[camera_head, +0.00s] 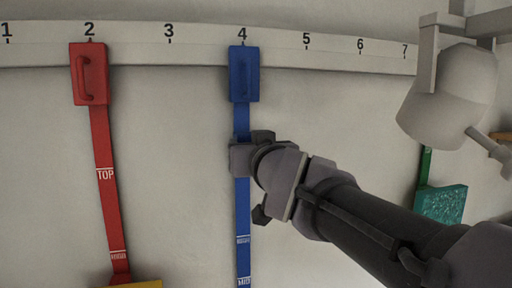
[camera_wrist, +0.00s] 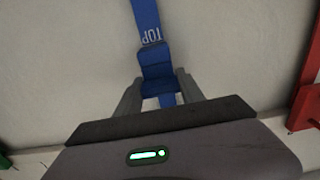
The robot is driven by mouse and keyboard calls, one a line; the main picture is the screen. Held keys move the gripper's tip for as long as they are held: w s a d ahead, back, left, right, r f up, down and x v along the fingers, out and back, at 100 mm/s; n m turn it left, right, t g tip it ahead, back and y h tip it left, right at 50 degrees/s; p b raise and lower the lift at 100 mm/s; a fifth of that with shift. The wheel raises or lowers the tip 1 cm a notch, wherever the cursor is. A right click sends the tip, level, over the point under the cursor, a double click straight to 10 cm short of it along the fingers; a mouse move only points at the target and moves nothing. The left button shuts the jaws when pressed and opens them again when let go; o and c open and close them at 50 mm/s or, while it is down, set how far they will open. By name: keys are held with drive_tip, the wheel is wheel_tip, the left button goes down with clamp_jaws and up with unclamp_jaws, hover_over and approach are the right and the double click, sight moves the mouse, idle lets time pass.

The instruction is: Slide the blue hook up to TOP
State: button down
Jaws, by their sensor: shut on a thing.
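The blue strap (camera_head: 242,210) hangs from a blue block (camera_head: 244,74) on the rail under number 4. My gripper (camera_head: 250,156) is at the strap, a little below that block. In the wrist view the blue hook (camera_wrist: 156,58) sits on the strap between the two fingers of my gripper (camera_wrist: 160,84), which is shut on it. The TOP mark (camera_wrist: 152,36) shows just past the hook, on the side away from the rail. In the head view the hook and the blue TOP mark are hidden by my gripper. Two lower marks (camera_head: 243,240) show below my arm.
A red strap (camera_head: 104,175) with its own TOP mark hangs from a red block (camera_head: 89,74) under number 2. A green strap with a teal block (camera_head: 441,204) is at right. The numbered rail (camera_head: 200,45) runs along the wall. A grey lamp-like object (camera_head: 455,90) is upper right.

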drive_tip(key=shift+r, duration=0.15)
drive_tip(key=c, duration=0.7)
unclamp_jaws()
drive_tip(key=p+v, duration=0.5)
drive_tip(key=v, duration=1.2)
drive_tip(key=shift+s+d, duration=0.1)
drive_tip(key=shift+s, duration=0.2)
